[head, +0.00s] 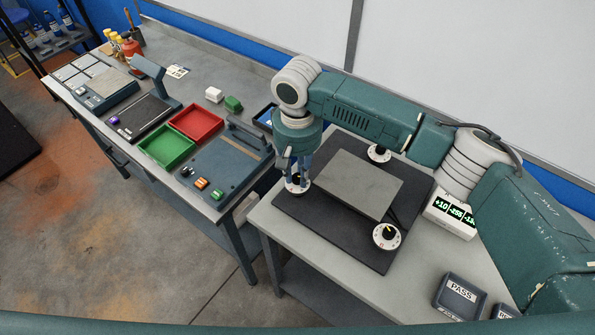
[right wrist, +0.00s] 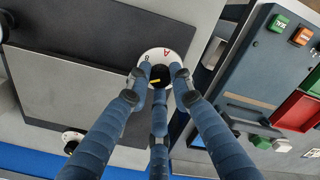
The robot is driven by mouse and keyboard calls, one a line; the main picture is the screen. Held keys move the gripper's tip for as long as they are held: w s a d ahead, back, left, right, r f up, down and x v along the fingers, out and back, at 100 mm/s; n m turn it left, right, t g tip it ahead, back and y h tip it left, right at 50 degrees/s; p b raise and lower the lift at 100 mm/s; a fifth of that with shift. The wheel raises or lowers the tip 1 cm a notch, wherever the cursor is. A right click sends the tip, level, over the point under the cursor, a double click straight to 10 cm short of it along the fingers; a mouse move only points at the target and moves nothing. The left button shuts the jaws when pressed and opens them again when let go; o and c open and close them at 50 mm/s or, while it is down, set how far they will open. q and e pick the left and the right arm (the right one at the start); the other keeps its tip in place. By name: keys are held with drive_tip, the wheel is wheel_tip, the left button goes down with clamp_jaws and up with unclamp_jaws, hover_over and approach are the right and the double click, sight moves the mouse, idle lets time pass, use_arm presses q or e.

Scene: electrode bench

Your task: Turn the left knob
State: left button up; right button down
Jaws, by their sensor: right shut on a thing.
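The left knob (head: 296,187) is a black knob on a white round dial at the left corner of the dark mat (head: 333,228). In the right wrist view the same knob (right wrist: 161,75) shows a yellow mark, and its dial carries a red A and a dark letter. My right gripper (head: 299,177) points down over it, its blue fingers closed around the knob; the fingers hide part of the dial. The right gripper's fingertips (right wrist: 162,72) sit on both sides of the knob. My left gripper is in neither view.
A raised grey plate (head: 346,184) lies between the knobs. Other knobs stand at the back (head: 379,153) and front right (head: 388,235). A display box (head: 455,216) with green digits and a PASS block (head: 460,294) are at the right. Red (head: 196,121) and green trays (head: 166,147) are on the left bench.

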sight(298, 176)
drive_tip(key=shift+r+n+p, duration=0.2)
drive_tip(key=shift+n+p, duration=0.8)
drive_tip(key=shift+p, duration=0.15)
drive_tip(key=shift+n+p, duration=0.7)
drive_tip(key=shift+n, duration=0.3)
drive_tip(key=shift+f+n+p, duration=0.1)
drive_tip(key=shift+n+p, duration=0.3)
drive_tip(key=shift+n, duration=0.4)
drive_tip(key=shift+w, duration=0.1)
drive_tip(key=c, duration=1.5)
unclamp_jaws()
drive_tip(key=shift+c, duration=0.2)
wheel_tip(298, 176, up, 12)
